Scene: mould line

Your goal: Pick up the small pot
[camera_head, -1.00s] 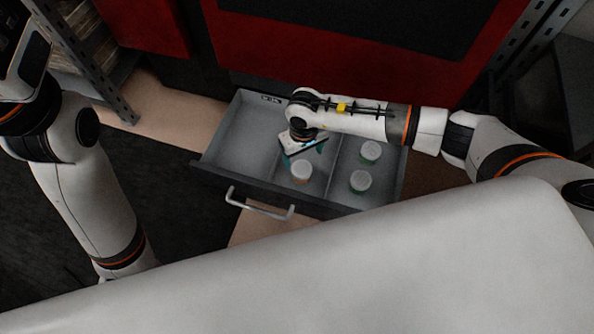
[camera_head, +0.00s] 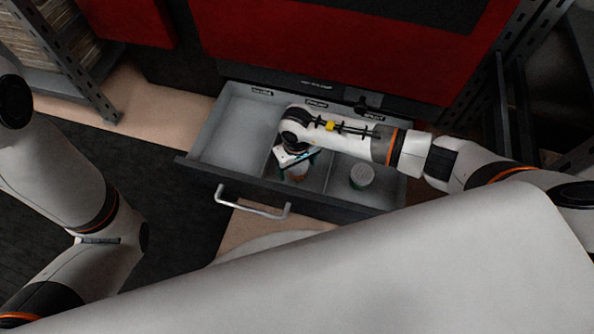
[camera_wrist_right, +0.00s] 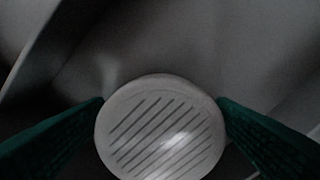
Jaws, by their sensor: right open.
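A small pot (camera_head: 297,175) with a pale lid stands in the middle compartment of the open grey drawer (camera_head: 240,184). My right gripper (camera_head: 295,165) is down in that compartment over this pot and partly hides it. In the right wrist view the round, ribbed lid of the pot (camera_wrist_right: 160,132) lies between the two green fingers, which are open on either side of it. Whether they touch it is unclear. Another small pot (camera_head: 361,176) with a pale lid stands in the right compartment. My left arm shows at the left, but its gripper is out of view.
The drawer's left compartment (camera_head: 232,137) looks empty. Thin dividers part the compartments, and a handle (camera_head: 252,208) sticks out from the drawer's front. A red cabinet (camera_head: 300,45) stands behind. Metal shelving (camera_head: 75,70) stands at the back left, with more uprights at the right.

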